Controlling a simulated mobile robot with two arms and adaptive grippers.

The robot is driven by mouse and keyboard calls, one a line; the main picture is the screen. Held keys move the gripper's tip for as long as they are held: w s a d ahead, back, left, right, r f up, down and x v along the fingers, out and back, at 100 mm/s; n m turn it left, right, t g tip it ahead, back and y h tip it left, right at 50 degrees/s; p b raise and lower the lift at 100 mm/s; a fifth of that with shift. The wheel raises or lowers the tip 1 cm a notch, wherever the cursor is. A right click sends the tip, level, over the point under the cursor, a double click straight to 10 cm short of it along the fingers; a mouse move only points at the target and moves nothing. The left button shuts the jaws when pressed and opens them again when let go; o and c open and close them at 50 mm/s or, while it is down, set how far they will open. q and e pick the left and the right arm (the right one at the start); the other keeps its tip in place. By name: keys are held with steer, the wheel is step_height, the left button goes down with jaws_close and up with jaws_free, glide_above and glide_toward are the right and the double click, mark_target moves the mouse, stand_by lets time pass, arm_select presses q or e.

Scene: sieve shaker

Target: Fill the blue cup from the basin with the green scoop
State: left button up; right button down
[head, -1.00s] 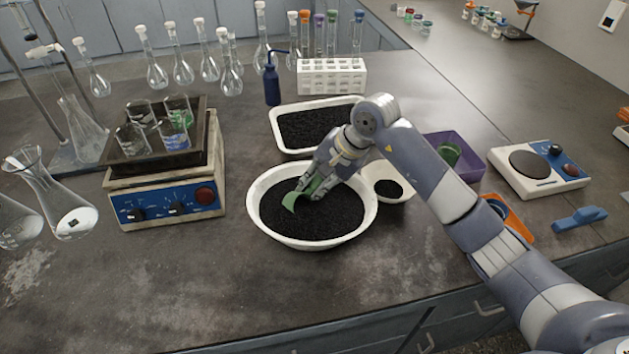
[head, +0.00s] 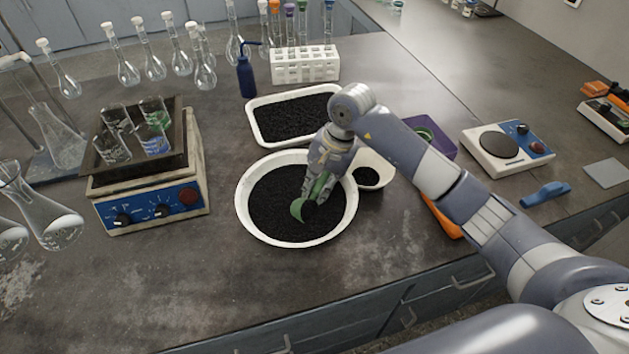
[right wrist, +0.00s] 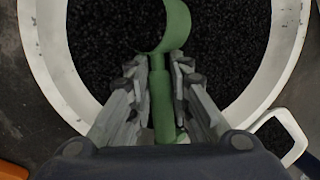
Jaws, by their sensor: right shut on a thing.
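The white basin (head: 243,215) stands mid-bench, full of dark granules (head: 275,205). My right gripper (head: 318,187) is over the basin, shut on the handle of the green scoop (head: 298,208). The scoop's curved head is tilted down at the granules; I cannot tell how much it holds. In the right wrist view the scoop (right wrist: 165,30) points away from the fingers, over the granules. A clear glass cup with a blue mark (head: 152,143) stands in the dark tray on the shaker at left, beside other glass cups. My left gripper is out of view.
A white tray of dark granules (head: 250,124) lies behind the basin, and a small white bowl (head: 381,170) touches or nearly touches its right side. The front bench is clear.

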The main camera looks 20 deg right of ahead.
steer(key=shift+d+r+g+h, duration=0.1)
steer(key=shift+g+h, duration=0.6)
steer(key=shift+w+g+h, duration=0.1)
steer(key=shift+g+h, duration=0.5)
steer(key=shift+g+h+b, duration=0.4)
steer(key=shift+b, duration=0.05)
steer(key=shift+w+a+r+t+y+b, duration=0.3)
steer(key=shift+w+r+t+y+b, duration=0.1)
steer(key=shift+t+y, duration=0.15)
steer(key=shift+a+r, duration=0.2)
steer(key=shift+r, duration=0.25)
steer(key=shift+r+g+p, duration=0.25)
steer(key=shift+r+p, duration=0.05)
steer(key=shift+p, duration=0.05)
steer(key=shift+w+a+r+g+h, duration=0.3)
steer(key=shift+r+g+h, duration=0.1)
steer(key=shift+h, duration=0.25)
steer(key=shift+a+r+m+g+h+p, duration=0.1)
steer(key=shift+r+m+g+h+p, duration=0.2)
steer(key=shift+r+g+h+p, duration=0.75)
